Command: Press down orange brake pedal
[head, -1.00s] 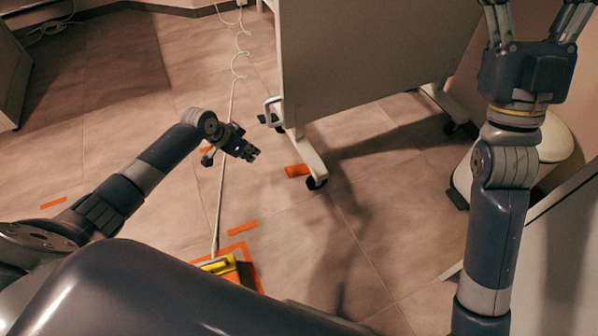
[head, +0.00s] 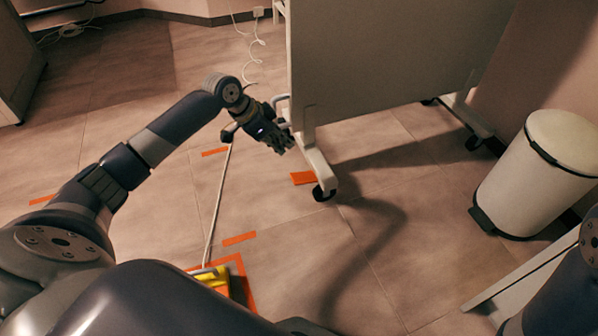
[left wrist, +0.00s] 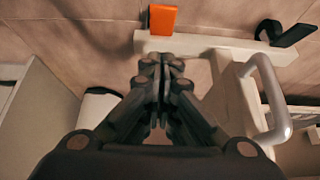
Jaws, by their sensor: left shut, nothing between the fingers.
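The orange brake pedal (head: 303,178) juts out beside the near end of the white foot of the upright panel, low by the floor. In the left wrist view the orange pedal (left wrist: 163,19) shows at the top centre, ahead of the fingers. My left gripper (head: 284,143) is shut and empty. In the head view it appears just above and left of the pedal, beside the panel's white foot. It also shows in the left wrist view (left wrist: 160,65), with a gap in the picture between its tips and the pedal. My right gripper is out of view.
The grey panel (head: 380,70) stands on white feet with black casters (head: 323,192). A white handle (left wrist: 272,100) is right of the left gripper. A black pedal (left wrist: 285,33) is at the foot's other end. A yellow floor unit (head: 213,276), orange tape (head: 239,239) and a white bin (head: 540,175) are around.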

